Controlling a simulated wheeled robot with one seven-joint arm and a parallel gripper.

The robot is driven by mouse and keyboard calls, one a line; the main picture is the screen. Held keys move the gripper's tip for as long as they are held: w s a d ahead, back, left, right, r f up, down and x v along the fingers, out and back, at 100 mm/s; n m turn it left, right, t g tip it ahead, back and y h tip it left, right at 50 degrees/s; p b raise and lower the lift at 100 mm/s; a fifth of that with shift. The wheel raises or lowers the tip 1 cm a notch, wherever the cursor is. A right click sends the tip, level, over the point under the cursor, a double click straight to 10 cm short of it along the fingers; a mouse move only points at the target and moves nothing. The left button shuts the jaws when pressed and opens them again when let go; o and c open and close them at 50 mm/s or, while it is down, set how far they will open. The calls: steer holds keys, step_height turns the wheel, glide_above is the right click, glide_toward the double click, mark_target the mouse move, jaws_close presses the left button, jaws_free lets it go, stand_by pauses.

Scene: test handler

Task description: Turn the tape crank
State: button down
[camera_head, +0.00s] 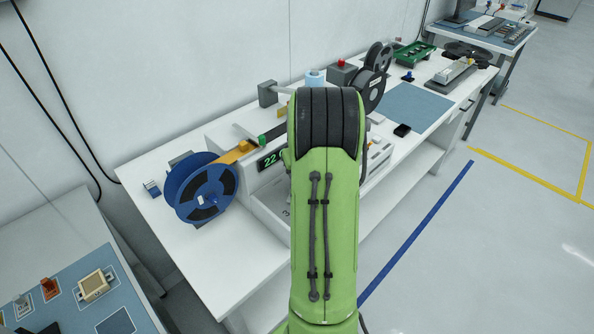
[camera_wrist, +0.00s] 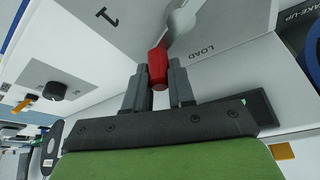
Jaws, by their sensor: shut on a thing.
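The tape crank's red handle (camera_wrist: 157,66) is in the upper middle of the wrist view. The grey face of the machine behind carries a "1" and the word "LOAD". In the head view my green arm hides the crank and my gripper. The white tape machine (camera_head: 268,210) shows there on the bench, with a green "22" display partly covered.
A blue reel (camera_head: 200,190) stands at the machine's left end, with dark reels (camera_head: 371,88) at its far end. A black knob (camera_wrist: 54,91) is left of my gripper in the wrist view. A blue mat (camera_head: 415,107) lies farther along the bench. Floor to the right is clear.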

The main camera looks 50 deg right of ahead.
steer(key=shift+r, duration=0.1)
steer(key=c, duration=1.2)
jaws_free()
steer(key=p+v, duration=0.2)
steer(key=v, duration=1.3)
steer(key=shift+s+r, duration=0.1)
steer(key=shift+r, duration=0.25)
